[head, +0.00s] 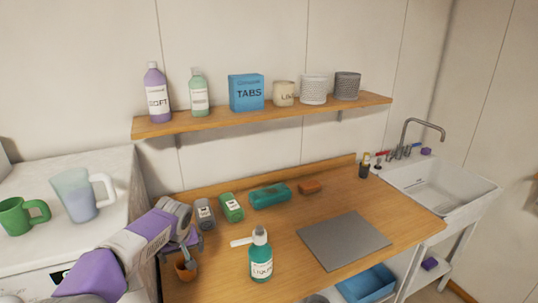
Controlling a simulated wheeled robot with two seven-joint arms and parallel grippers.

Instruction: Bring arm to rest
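My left arm comes in from the lower left, with its purple and grey links over the left end of the wooden counter (290,235). My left gripper (189,258) points down at the counter's left edge, at a small orange-brown pot (186,272). The fingers are small and partly overlap the pot, so I cannot tell whether they hold it. A teal pump bottle (260,258) labelled "LIQUID" stands upright to the right of the gripper, apart from it. My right gripper is not in view.
Grey (204,214) and green (231,207) packs sit close behind the gripper. A teal case (270,196), brown block (310,187) and grey mat (343,240) lie to the right. A frosted jug (78,194) and green mug (18,215) stand left. A loaded shelf (230,121) overhangs the back.

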